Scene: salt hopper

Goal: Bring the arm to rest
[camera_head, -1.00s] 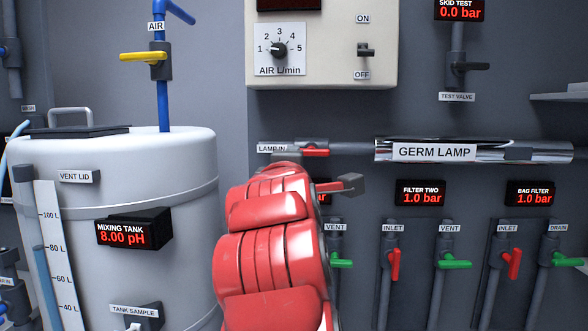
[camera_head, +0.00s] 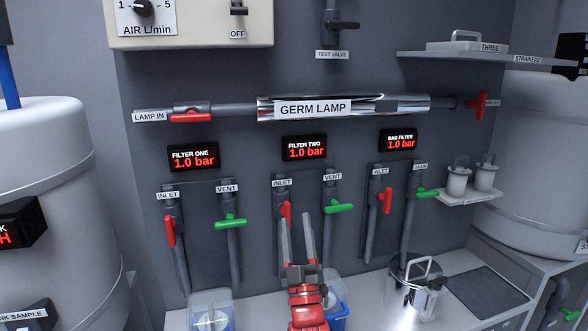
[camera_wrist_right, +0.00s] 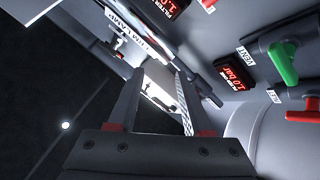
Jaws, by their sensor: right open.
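My right arm is red and comes up from the bottom of the head view. Its gripper (camera_head: 296,218) points away from me, with two grey fingers apart and nothing between them. It lies in front of the filter two panel, over the lower part of the inlet pipe there; I cannot tell the gap to the wall. In the right wrist view the same open fingers (camera_wrist_right: 158,80) show, empty, with the lamp tube beyond them. My left gripper is in neither view.
The germ lamp (camera_head: 345,107) runs across the wall above. The filter two inlet's red handle (camera_head: 286,210) and vent's green handle (camera_head: 337,206) are close by.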

